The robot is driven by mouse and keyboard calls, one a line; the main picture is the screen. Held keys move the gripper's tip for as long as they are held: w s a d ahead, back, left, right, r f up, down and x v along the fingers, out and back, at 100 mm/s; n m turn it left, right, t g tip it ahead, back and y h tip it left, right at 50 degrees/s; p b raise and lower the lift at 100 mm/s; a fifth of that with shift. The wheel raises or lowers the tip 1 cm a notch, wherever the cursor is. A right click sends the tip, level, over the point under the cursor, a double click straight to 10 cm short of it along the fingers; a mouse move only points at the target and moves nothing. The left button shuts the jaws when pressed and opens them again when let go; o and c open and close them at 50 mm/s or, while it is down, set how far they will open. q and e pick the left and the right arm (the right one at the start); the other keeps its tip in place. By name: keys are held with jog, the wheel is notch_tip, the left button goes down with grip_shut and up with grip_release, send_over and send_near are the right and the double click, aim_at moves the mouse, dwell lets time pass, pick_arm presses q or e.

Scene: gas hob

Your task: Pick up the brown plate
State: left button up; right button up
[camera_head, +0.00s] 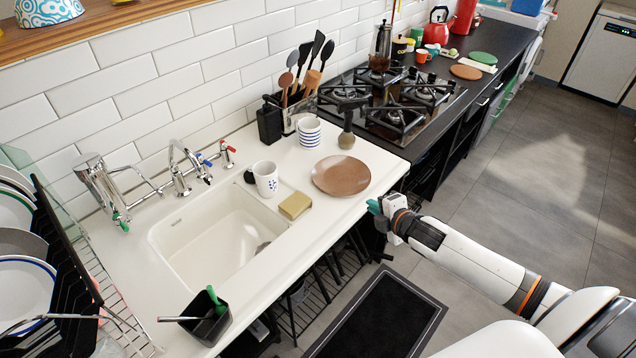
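The brown plate (341,175) lies flat on the white counter, right of the sink and close to the counter's front edge. Nothing is on it. My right gripper (376,207) is just in front of and to the right of the plate, near the counter's front edge, with its green fingertips pointing toward the counter. It looks apart from the plate. Its fingers are small and overlap in this view, so their opening is unclear. My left gripper is not in view.
The sink (222,240) is to the left, the gas hob (392,100) behind. A dish rack (60,270) stands at far left.

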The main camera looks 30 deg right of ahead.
send_near(352, 192)
jog(key=x, duration=0.3)
jog(key=shift+w+a+f+p, duration=0.1)
jog(key=shift+w+f+p, duration=0.2)
jog(key=shift+w, duration=0.4)
jog(key=x, duration=0.2)
jog(key=shift+w+f, duration=0.2)
jog(key=shift+w, duration=0.05)
jog(key=shift+w+f, duration=0.2)
jog(key=shift+w, duration=0.25)
jog(key=shift+s, duration=0.1)
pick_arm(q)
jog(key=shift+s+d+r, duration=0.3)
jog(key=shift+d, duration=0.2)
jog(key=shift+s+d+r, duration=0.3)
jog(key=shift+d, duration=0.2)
pick_arm(e)
grip_shut()
jog(key=shift+r, duration=0.15)
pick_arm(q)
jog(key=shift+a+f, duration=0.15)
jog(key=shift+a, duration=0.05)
pick_arm(e)
notch_tip(352, 192, up, 10)
